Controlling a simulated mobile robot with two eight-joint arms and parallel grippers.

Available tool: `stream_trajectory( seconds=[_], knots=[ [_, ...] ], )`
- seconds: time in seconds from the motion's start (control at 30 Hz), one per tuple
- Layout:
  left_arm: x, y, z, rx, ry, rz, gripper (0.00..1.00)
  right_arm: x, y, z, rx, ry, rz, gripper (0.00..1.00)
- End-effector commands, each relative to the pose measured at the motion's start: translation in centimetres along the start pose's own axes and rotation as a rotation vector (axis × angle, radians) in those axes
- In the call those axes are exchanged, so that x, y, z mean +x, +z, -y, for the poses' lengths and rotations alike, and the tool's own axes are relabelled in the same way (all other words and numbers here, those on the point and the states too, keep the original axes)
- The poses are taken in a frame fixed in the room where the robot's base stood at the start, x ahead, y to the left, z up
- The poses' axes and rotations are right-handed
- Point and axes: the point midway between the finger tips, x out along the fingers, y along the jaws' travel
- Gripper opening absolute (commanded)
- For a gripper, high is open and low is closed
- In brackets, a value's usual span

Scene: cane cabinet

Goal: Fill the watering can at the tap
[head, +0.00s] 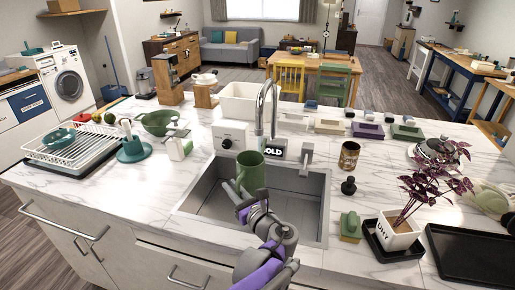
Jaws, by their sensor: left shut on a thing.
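The watering can (251,172) looks like a green, upright, mug-shaped vessel with a loop at its left side. It is over the sink (211,202), under or very close to the outlet of the chrome tap (273,105). No stream of water shows. My left gripper (250,206), grey and purple, is shut on the can's lower near side and partly hides it. The can's inside and water level cannot be made out. A small grey lever-like fitting (306,156) stands right of the tap. My right gripper is not in view.
A dish rack (72,150), a teal soap holder (132,150) and a green colander (158,122) stand left of the sink. A brown tin (349,156), a green-topped brush (350,226), a potted purple plant (398,235) and a black tray (470,252) stand right of it.

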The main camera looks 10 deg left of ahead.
Motion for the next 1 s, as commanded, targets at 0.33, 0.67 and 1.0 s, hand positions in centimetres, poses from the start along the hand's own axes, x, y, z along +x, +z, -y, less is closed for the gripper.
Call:
stream_trajectory(
  seconds=[0.33, 0.67, 1.0],
  knots=[
    [0.0, 0.1, 0.0, 0.000, 0.000, 0.001, 0.00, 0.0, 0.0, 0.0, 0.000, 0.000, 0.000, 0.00],
    [-0.8, 1.0, -1.2, -0.001, -0.001, 0.001, 0.00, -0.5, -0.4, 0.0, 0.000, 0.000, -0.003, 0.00],
    [-2.5, 2.5, -3.6, -0.002, -0.001, 0.001, 0.00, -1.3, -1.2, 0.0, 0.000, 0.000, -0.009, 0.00]
  ],
)
